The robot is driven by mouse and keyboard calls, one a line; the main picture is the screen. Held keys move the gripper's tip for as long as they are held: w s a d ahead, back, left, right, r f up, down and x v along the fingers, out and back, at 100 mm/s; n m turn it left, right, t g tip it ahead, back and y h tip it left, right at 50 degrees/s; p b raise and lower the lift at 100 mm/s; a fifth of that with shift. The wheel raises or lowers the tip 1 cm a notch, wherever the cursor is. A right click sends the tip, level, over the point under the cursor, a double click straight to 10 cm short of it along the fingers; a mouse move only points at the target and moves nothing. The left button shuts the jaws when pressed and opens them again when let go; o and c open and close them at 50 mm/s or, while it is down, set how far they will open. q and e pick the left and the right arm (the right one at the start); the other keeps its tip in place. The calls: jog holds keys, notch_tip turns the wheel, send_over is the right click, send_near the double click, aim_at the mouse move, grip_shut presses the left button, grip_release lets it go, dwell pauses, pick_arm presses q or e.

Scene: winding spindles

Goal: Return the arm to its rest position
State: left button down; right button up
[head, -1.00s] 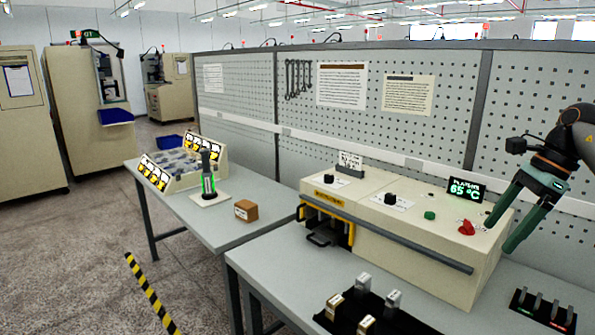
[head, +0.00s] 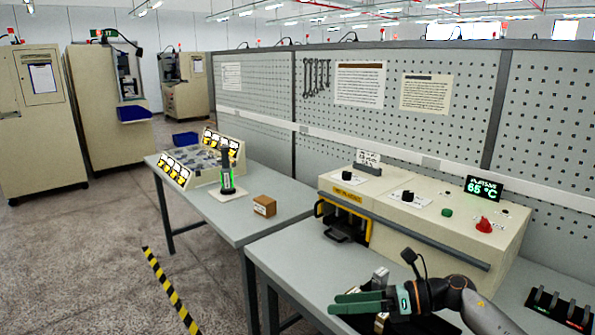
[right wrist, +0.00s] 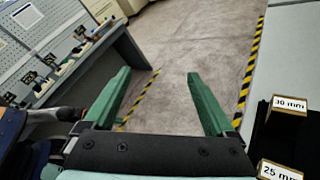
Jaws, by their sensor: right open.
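My right gripper (head: 362,303) is low at the front of the near table in the head view, in front of the beige machine and over the black mat. Its green fingers point left. In the right wrist view its two fingers (right wrist: 158,85) are spread apart with only floor between them, so it is open and empty. Part of my right arm (head: 480,310) comes in from the lower right. My left gripper is not in view.
The beige machine (head: 440,225) with a 65 °C display stands behind the gripper. Blocks marked 30 mm (right wrist: 290,103) and 25 mm (right wrist: 280,171) are close at the right in the wrist view. A brown box (head: 264,206) sits on the left table.

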jog(key=s+a+f+m+t+y, duration=0.2)
jog(key=s+a+f+m+t, duration=0.25)
jog(key=m, duration=0.55)
jog(key=s+d+f+m+h, duration=0.3)
jog(key=s+f+m+h, duration=0.2)
jog(key=s+f+m, duration=0.3)
jog(key=s+d+f+m+t+h, duration=0.1)
jog(key=s+d+f+m+h, duration=0.3)
jog(key=s+f+m, duration=0.4)
jog(key=s+d+f+m+t+h, duration=0.1)
jog(key=s+d+f+m+h, duration=0.3)
jog(key=m, duration=1.3)
jog(key=s+f+h, duration=0.1)
jog(key=s+f, duration=0.3)
jog(key=shift+d+m+h, duration=0.25)
jog(key=shift+m+h, duration=0.05)
